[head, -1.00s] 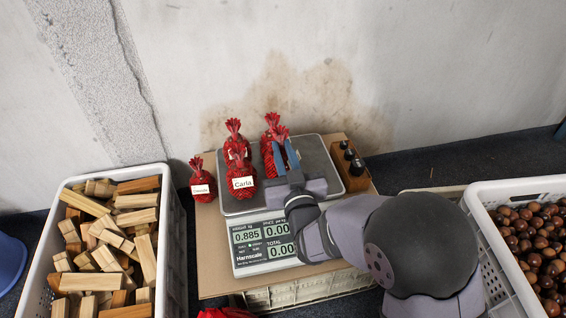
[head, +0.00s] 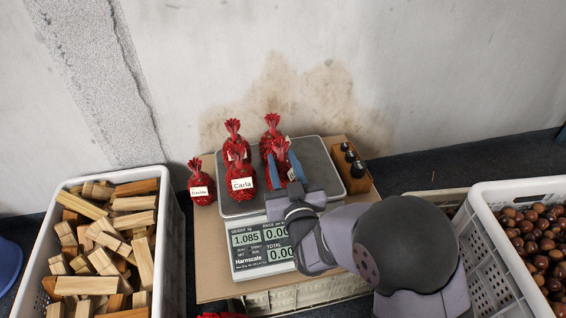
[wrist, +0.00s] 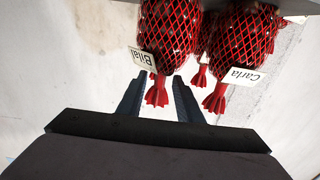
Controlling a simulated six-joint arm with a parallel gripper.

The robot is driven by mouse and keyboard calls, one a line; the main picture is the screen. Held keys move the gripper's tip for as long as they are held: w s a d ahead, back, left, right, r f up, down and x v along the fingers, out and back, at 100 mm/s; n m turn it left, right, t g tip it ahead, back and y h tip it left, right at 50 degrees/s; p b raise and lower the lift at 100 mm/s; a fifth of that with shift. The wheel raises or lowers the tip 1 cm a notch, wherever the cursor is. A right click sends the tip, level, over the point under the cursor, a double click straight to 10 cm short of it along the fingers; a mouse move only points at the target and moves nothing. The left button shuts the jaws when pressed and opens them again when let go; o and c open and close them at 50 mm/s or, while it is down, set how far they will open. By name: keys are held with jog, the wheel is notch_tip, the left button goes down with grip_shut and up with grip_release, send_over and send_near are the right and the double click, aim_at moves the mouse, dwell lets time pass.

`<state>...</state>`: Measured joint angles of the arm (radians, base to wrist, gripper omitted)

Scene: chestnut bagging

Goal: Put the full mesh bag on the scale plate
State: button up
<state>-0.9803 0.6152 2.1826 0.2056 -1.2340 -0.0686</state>
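A red mesh bag (wrist: 168,30) labelled "Bilal" stands on the scale plate (head: 318,160), at its front middle. In the head view my gripper partly hides this bag (head: 282,147). My gripper (head: 284,166) is at its near side, fingers spread apart. In the wrist view the fingers (wrist: 158,88) lie on either side of the bag's red tuft, with gaps visible. The bag labelled "Carla" (head: 241,170) stands to its left on the plate. Two more red bags, (head: 234,128) and (head: 271,124), stand behind on the plate. The scale display (head: 262,240) reads 1.085.
Another labelled red bag (head: 201,180) stands left of the plate on the cardboard. A wooden block with dark weights (head: 352,166) is at the right. A wood-filled crate (head: 172,215) is left, a chestnut crate (head: 492,250) right. The plate's right side is clear.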

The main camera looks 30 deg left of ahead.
jog(key=shift+r, duration=0.2)
jog(key=shift+p+v, duration=1)
jog(key=shift+v, duration=2.75)
jog(key=w+d+f+m+g+h, duration=0.1)
jog(key=w+d+f+m+h, duration=0.15)
jog(key=d, duration=0.45)
jog(key=w+d+f+m+g+h, duration=0.1)
jog(key=w+d+f+g+h, duration=0.15)
jog(key=d, duration=0.35)
jog(key=w+d+f+m+g+h, duration=0.1)
jog(key=w+d+f+h, duration=0.1)
jog(key=d+f+h, duration=0.35)
jog(key=s+d+m+g+h, duration=0.1)
jog(key=s+d+g, duration=0.3)
jog(key=s+d, duration=0.4)
jog(key=s+d+r+m+g+h, duration=0.1)
jog(key=s+d+m+g, duration=0.2)
jog(key=s+d, duration=0.5)
jog(key=d+g, duration=0.1)
jog(key=d, duration=0.4)
jog(key=shift+d+r, duration=0.3)
jog(key=shift+d, duration=0.1)
jog(key=shift+m, duration=0.25)
